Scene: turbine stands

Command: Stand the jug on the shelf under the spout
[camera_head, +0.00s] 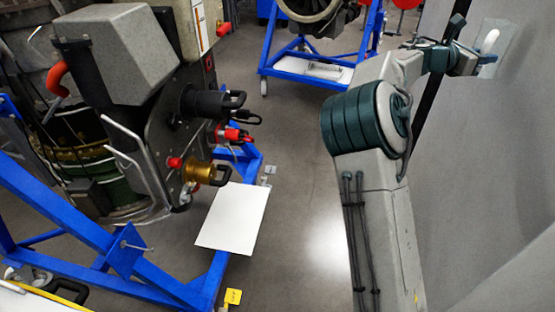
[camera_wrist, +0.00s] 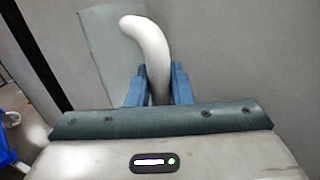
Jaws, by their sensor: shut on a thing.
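My gripper (camera_head: 479,62) is at the upper right, close to the grey wall. In the wrist view its blue fingers (camera_wrist: 181,85) are shut on a white curved piece (camera_wrist: 150,45), which looks like the jug's handle. The white piece also shows in the head view (camera_head: 490,41). A paler, see-through-looking patch (camera_head: 507,40) surrounds it; I cannot tell whether this is the jug's body. A white flat plate (camera_head: 232,217), which looks like the shelf, sticks out from the blue stand. A brass fitting (camera_head: 195,172), possibly the spout, is above and left of it. The plate is empty.
A black fitting (camera_head: 205,103) and a red one (camera_head: 230,133) sit above the brass one on the turbine. The blue stand frame (camera_head: 75,215) spans the lower left. Another blue stand (camera_head: 267,62) is at the back. Open grey floor (camera_head: 300,180) lies between plate and arm.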

